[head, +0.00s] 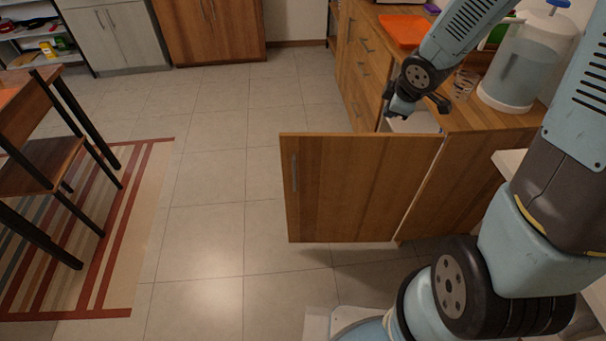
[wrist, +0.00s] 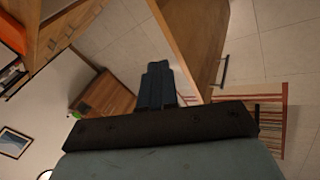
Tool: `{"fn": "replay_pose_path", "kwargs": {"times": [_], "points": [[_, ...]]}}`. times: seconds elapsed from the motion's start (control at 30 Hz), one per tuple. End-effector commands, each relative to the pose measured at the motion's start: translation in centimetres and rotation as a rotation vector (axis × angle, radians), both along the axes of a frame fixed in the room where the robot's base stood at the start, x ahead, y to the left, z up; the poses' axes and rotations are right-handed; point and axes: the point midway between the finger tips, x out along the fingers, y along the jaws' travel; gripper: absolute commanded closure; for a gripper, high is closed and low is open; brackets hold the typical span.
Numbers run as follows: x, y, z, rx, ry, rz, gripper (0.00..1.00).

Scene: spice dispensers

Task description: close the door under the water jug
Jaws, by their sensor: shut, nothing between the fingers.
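The water jug (head: 527,62) is a clear container with a blue cap and a white base, standing on the wooden counter at the upper right of the head view. The wooden cabinet door (head: 358,188) below that counter stands wide open, swung out to the left, with a metal handle on its far left part. The door also shows in the wrist view (wrist: 192,38), at the top centre, with its handle to the right. My gripper (head: 398,113) is above the door's top edge, near the cabinet opening. In the wrist view its fingers (wrist: 157,70) are together and empty. I cannot tell whether it touches the door.
An orange tray (head: 402,30) and a glass (head: 464,84) are on the counter. Drawers (head: 362,75) line the counter front beyond the door. The tiled floor (head: 215,190) left of the door is clear. A table and chair (head: 50,165) stand on a striped rug.

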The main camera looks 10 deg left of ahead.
Motion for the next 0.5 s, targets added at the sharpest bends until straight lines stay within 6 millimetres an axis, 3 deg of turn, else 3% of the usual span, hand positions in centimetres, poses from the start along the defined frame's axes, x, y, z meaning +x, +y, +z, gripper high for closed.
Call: {"fn": "replay_pose_path", "kwargs": {"times": [0.03,0.27,0.5], "points": [[0.0,1.2,-1.9,0.0,0.015,0.069,1.0],[-1.1,6.1,-8.6,0.043,0.04,0.381,1.0],[-4.4,10.9,-14.4,0.147,0.059,0.662,1.0]]}}
